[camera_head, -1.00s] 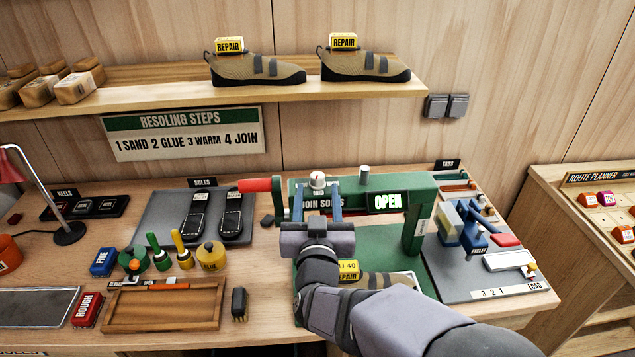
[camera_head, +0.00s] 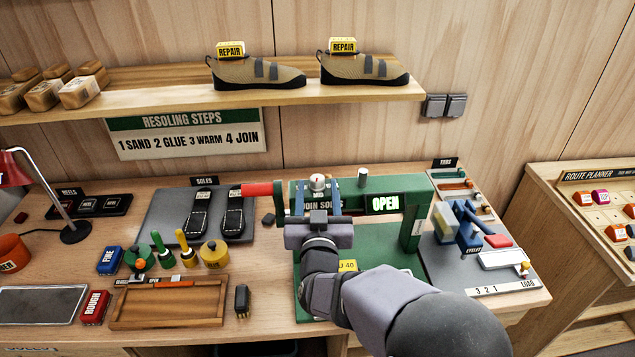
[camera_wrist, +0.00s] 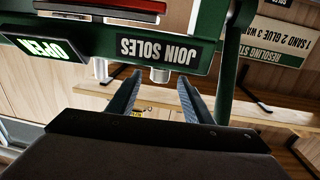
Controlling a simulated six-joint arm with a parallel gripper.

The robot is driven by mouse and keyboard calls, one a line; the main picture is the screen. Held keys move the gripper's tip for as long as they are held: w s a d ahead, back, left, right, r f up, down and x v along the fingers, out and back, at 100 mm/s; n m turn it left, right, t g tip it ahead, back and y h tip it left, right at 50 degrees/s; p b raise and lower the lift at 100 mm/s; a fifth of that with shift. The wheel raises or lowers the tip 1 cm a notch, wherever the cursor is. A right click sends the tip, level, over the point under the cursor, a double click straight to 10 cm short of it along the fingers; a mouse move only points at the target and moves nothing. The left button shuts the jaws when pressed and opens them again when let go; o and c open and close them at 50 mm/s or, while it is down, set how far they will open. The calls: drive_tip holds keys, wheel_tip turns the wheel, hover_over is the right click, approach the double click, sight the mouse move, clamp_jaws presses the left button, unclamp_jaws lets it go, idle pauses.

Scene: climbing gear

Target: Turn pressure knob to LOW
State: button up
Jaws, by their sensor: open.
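The pressure knob (camera_head: 318,181) is a small round white knob with a red mark, on top of the green press (camera_head: 418,222) above its "JOIN SOLES" label. My gripper (camera_head: 320,192) is open at the front of the press, its two blue fingers on either side of the knob. In the wrist view, which is upside down, the knob's pale side (camera_wrist: 160,75) shows between the tips of my gripper (camera_wrist: 159,80). I cannot tell whether the fingers touch it. No LOW mark is readable. My arm hides much of the press bed.
A red lever (camera_head: 262,189) sticks out left of the knob. A metal post (camera_head: 363,176) stands to its right, near the lit "OPEN" display (camera_head: 385,204). A blue eyelet tool (camera_head: 468,235) stands farther right; soles (camera_head: 198,215) lie on the grey mat at left.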

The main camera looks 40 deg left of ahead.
drive_tip(key=shift+w+a, duration=0.4)
drive_tip(key=shift+w, duration=0.1)
drive_tip(key=c, duration=1.1)
drive_tip(key=shift+o, duration=0.2)
drive_tip(key=shift+s+a+r+m+t+h, duration=0.15)
drive_tip(key=shift+a+m+t+h, duration=0.1)
drive_tip(key=shift+m+t+h, duration=0.55)
drive_tip(key=shift+a+m+t+h+p, duration=0.1)
drive_tip(key=shift+m+t+h+p, duration=0.35)
drive_tip(key=shift+h, duration=0.75)
drive_tip(key=shift+m, duration=0.35)
drive_tip(key=o, duration=1.1)
drive_tip(key=shift+c, duration=0.2)
